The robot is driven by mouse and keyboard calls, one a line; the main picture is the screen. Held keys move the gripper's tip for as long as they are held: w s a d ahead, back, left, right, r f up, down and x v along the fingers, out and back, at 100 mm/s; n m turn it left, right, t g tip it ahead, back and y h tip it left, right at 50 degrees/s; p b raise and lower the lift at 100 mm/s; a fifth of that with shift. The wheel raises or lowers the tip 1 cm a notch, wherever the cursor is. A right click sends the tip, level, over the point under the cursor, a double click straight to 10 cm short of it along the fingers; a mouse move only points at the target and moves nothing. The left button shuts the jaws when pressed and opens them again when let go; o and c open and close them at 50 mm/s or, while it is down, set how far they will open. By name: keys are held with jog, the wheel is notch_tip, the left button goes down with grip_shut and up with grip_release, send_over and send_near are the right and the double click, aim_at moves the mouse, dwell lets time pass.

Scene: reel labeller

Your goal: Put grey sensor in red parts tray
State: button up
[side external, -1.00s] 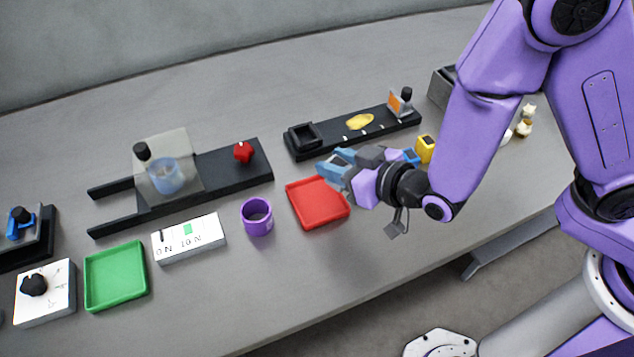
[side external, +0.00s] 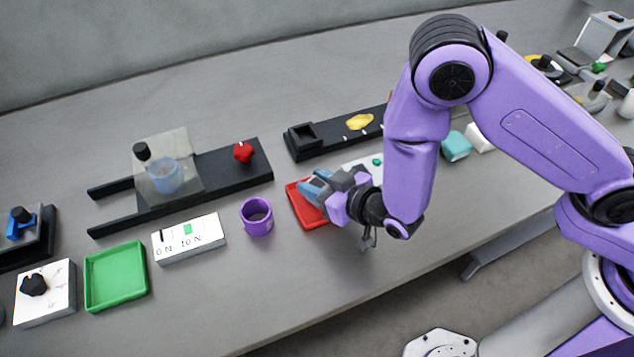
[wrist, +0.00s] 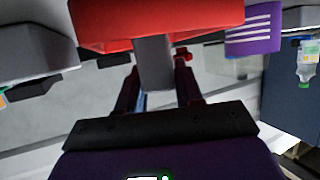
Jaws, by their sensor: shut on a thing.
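The red parts tray (side external: 308,214) lies on the bench, partly covered by my gripper (side external: 316,188), which is low over it. In the wrist view the red tray (wrist: 160,14) fills the top edge. There my gripper (wrist: 157,72) is shut on the grey sensor (wrist: 154,62), a plain grey block between the two dark fingers. In the wrist view the sensor overlaps the tray's near side; I cannot tell whether it touches the tray. The sensor is not clear in the side view, where the fingers hide it.
A purple cup (side external: 257,217) stands just left of the red tray. A white labelled box (side external: 189,238) and a green tray (side external: 116,276) are farther left. A black fixture (side external: 302,140) with a yellow piece (side external: 360,122) lies behind. The bench in front of the red tray is clear.

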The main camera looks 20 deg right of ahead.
jog(key=shift+f, duration=0.1)
jog(key=o, duration=1)
jog(key=shift+o, duration=0.2)
jog(key=shift+s, duration=0.15)
jog(key=v, duration=1.1)
jog(key=shift+s+d+r, duration=0.2)
jog(key=shift+s+r, duration=0.05)
